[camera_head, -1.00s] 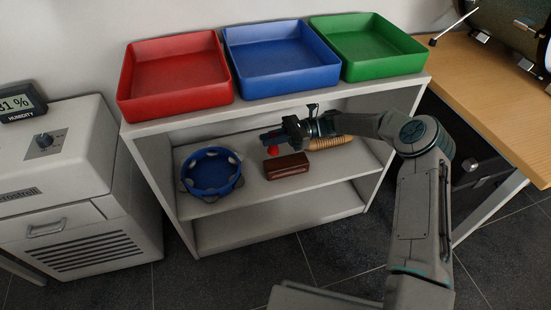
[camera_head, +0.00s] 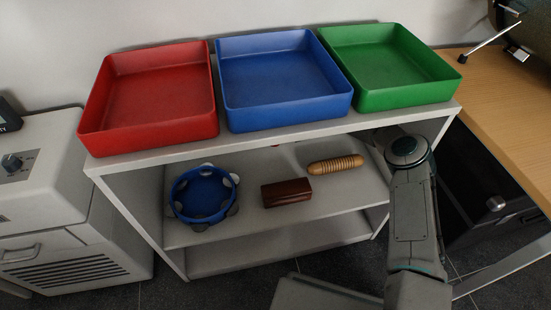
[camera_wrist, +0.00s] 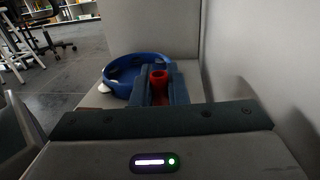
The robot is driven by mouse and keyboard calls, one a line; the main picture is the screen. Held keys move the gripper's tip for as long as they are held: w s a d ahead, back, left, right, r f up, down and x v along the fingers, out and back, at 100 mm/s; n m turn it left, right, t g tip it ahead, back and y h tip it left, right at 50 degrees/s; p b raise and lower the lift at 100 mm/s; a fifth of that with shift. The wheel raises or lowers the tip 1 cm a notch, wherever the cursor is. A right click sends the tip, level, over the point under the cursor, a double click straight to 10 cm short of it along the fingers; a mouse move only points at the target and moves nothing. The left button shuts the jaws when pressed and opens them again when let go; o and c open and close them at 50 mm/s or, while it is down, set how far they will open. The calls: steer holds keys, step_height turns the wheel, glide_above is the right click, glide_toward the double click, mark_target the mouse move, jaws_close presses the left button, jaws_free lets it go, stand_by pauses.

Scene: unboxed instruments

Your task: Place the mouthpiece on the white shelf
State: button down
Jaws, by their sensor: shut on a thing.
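The red mouthpiece (camera_wrist: 158,84), a small cup-like piece, is between the two dark fingers of my gripper (camera_wrist: 160,88) in the wrist view. My gripper is shut on it. The blue tambourine (camera_wrist: 128,74) lies just beyond, on the same level. In the head view the white shelf (camera_head: 240,222) stands ahead, with an upper board inside it. My arm reaches in under its top on the right, and the top hides my gripper and nearly all of the mouthpiece.
On the shelf's inner board lie the blue tambourine (camera_head: 203,195), a dark brown block (camera_head: 287,192) and a ribbed wooden piece (camera_head: 335,165). Red (camera_head: 150,100), blue (camera_head: 285,80) and green (camera_head: 390,65) trays stand on top. The lower board is bare where seen.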

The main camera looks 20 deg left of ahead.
step_height(320, 180, down, 8)
steer(key=b, duration=0.3)
steer(key=shift+s+f, duration=0.1)
steer(key=shift+f, duration=0.15)
steer(key=c, duration=1.4)
jaws_free()
steer(key=shift+c, duration=0.2)
steer(key=shift+p+v, duration=0.35)
steer(key=shift+v, duration=3.4)
